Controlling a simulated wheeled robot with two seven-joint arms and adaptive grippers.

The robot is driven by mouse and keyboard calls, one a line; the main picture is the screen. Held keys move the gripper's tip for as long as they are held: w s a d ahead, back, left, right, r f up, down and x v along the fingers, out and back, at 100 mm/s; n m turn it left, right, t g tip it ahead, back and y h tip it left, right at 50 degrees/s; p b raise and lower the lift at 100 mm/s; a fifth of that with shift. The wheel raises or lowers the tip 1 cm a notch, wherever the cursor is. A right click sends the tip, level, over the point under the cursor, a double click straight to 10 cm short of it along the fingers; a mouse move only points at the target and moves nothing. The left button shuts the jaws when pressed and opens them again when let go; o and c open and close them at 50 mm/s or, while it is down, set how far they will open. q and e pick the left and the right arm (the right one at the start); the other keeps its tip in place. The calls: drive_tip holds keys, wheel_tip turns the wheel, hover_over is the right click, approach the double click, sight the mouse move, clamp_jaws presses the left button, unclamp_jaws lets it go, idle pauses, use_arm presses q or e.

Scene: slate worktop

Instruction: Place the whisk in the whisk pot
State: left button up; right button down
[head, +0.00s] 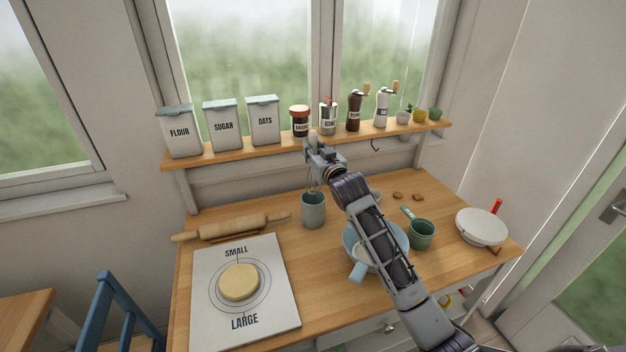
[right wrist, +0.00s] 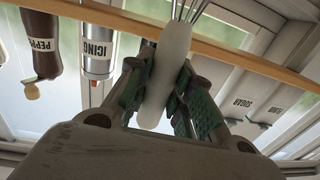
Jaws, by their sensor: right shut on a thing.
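The whisk has a pale green handle (right wrist: 167,70), and its wires (head: 313,181) point down in the head view. My right gripper (head: 316,150) is shut on the handle, with its green finger pads on both sides in the right wrist view (right wrist: 163,98). The whisk hangs roughly upright over the grey-green whisk pot (head: 313,212), which stands on the wooden table. The wires' lower ends meet the pot's rim in the picture; I cannot tell whether they are inside it. My left gripper is out of view.
A shelf (head: 285,146) with canisters, jars and mills runs behind the pot. A rolling pin (head: 230,228) and a board (head: 215,312) with dough lie left. A blue bowl (head: 352,243), partly hidden by my right arm, a green cup (head: 421,236) and a white pan (head: 481,226) are right.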

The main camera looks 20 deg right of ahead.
sight(315, 182)
wheel_tip(315, 182, down, 7)
drive_tip(key=shift+r, duration=0.1)
drive_tip(key=shift+p, duration=0.3)
drive_tip(key=shift+f, duration=2.15)
drive_tip(key=c, duration=1.3)
unclamp_jaws()
drive_tip(key=shift+o, duration=0.2)
drive_tip(key=shift+r, duration=0.2)
drive_tip(key=s+d+b, duration=0.1)
drive_tip(key=s, duration=1.1)
drive_tip(key=shift+d, duration=0.15)
